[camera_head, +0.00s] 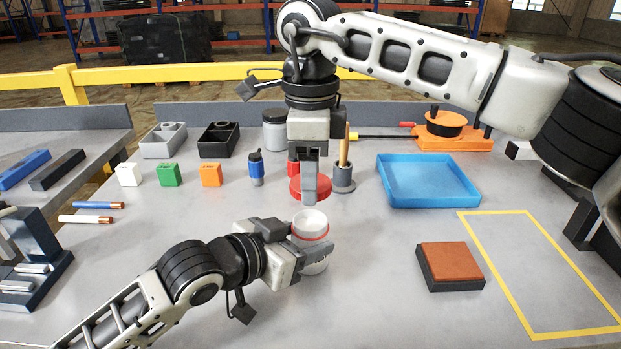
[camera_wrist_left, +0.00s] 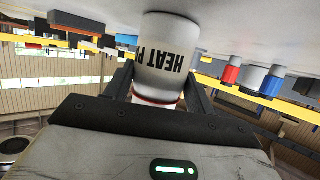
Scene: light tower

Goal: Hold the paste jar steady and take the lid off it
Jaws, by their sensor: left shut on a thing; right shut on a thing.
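The paste jar (camera_head: 311,222) is white with a red ring near its open top. It stands upright near the front middle of the table. My left gripper (camera_head: 306,255) is shut around it from the left. In the left wrist view the jar (camera_wrist_left: 164,60) sits between both fingers, its dark "HEAT P…" lettering upside down. The red lid (camera_head: 298,189) is off the jar, a little behind and above the mouth in the head view. My right gripper (camera_head: 311,190) points down and is shut on the lid. The fingers hide part of the lid.
A blue tray (camera_head: 428,181) and a brown-topped block (camera_head: 450,262) lie to the right, by a yellow-outlined area (camera_head: 540,270).

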